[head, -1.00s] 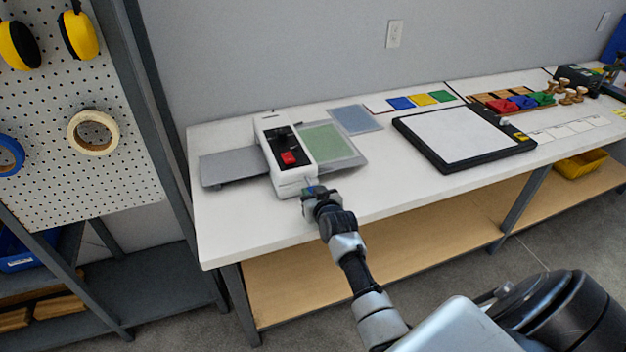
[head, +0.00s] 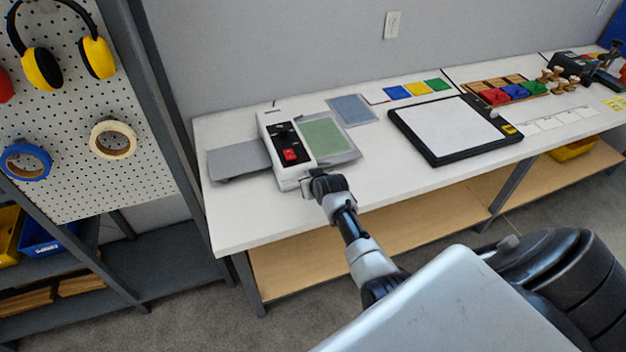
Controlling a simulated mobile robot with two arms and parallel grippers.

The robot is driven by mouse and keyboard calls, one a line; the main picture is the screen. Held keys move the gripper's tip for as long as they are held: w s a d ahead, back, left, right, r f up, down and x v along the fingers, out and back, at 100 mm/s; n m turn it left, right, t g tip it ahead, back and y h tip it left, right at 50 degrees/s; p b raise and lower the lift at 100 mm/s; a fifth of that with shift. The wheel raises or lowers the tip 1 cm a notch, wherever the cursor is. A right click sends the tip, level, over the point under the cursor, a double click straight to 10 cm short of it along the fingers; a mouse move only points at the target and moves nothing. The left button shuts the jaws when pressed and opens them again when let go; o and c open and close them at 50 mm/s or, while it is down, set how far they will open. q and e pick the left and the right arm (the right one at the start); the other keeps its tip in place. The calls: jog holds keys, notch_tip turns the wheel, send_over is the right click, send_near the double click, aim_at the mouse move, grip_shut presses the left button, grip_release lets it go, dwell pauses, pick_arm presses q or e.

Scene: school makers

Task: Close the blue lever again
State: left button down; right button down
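A white machine (head: 267,125) with a black top panel and a red switch (head: 290,155) stands on the white bench at the left. Grey plates extend from both sides of it, the right one with a green sheet (head: 324,137). My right gripper is not in view.
A blue-grey sheet (head: 352,110) lies behind the machine's right plate. A black-framed white board (head: 455,130), coloured cards (head: 417,88) and coloured blocks (head: 515,91) lie further right. A pegboard (head: 75,185) stands left of the bench. The bench front (head: 245,225) is clear.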

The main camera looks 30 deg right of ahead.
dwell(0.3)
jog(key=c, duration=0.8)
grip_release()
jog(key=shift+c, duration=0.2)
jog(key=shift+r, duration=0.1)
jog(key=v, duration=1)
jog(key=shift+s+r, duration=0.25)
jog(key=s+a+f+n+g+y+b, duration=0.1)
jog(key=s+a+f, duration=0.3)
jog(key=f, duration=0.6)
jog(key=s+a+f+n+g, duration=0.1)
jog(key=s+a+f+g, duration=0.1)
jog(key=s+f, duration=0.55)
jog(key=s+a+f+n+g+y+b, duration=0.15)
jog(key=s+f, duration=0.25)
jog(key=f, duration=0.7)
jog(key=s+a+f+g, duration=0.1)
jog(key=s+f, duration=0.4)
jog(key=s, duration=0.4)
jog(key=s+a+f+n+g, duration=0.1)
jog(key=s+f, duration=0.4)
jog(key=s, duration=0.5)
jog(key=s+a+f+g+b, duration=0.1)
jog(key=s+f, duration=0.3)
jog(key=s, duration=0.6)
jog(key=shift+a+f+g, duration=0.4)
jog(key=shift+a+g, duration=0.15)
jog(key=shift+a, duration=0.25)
